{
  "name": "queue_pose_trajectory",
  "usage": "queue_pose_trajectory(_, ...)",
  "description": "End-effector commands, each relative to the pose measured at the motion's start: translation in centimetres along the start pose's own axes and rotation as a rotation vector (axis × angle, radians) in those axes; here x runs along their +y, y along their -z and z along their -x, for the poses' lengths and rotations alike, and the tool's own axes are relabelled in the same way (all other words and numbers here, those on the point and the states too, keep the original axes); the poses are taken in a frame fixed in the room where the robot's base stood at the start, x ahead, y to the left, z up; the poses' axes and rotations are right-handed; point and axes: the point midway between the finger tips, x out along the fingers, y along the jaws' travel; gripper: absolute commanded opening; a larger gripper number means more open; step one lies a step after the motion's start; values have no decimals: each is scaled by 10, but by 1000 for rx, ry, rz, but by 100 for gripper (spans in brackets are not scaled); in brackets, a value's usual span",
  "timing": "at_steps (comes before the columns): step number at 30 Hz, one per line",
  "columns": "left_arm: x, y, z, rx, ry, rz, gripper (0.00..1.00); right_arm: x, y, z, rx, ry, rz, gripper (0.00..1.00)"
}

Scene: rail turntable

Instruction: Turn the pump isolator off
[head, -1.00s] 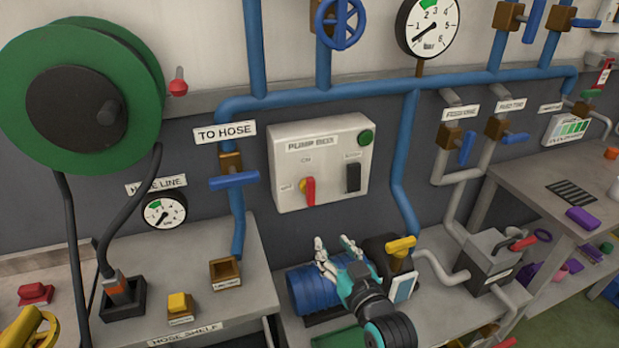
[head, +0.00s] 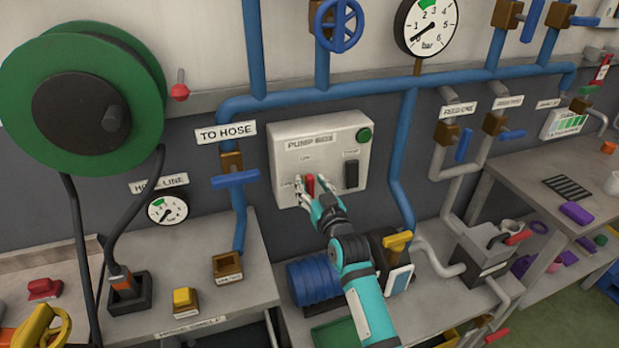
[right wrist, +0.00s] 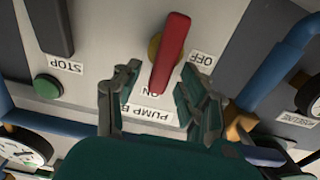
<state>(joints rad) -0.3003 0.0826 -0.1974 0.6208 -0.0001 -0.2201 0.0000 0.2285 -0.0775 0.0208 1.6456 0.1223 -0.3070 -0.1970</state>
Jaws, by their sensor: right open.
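The pump box (head: 340,138) is a pale box on the wall, with a round green button (head: 363,135) and a black STOP switch (head: 351,174). Its isolator is a red handle (head: 309,184), partly hidden by my gripper. In the right wrist view the red handle (right wrist: 170,52) sits on a yellow hub and points to the ON label (right wrist: 149,92). The OFF label (right wrist: 201,61) is to one side. My right gripper (head: 312,187) is open, with one finger on each side of the handle's end; contact cannot be told. My left gripper is not in view.
Below the box, a blue motor (head: 312,282) and a yellow-handled valve (head: 397,242) stand on the bench. A blue valve handle (head: 235,180) is left of the box, and a blue pipe (head: 404,150) runs down on its right.

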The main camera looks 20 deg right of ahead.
Motion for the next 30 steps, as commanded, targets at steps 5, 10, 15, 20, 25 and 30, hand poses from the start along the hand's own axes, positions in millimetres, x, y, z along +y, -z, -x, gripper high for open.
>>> queue_pose_trajectory(5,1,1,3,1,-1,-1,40,0,0,-16,-1,0,0,42)
queue_pose_trajectory(10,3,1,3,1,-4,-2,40,0,0,-19,0,0,0,42)
queue_pose_trajectory(15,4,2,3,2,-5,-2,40,0,0,-19,0,0,0,41)
queue_pose_trajectory(20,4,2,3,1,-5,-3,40,0,0,-19,0,-1,0,20)
queue_pose_trajectory(25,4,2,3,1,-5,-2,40,1,-1,-19,-2,-2,1,0)
queue_pose_trajectory(30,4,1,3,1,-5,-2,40,2,-2,-18,-4,-3,1,0)
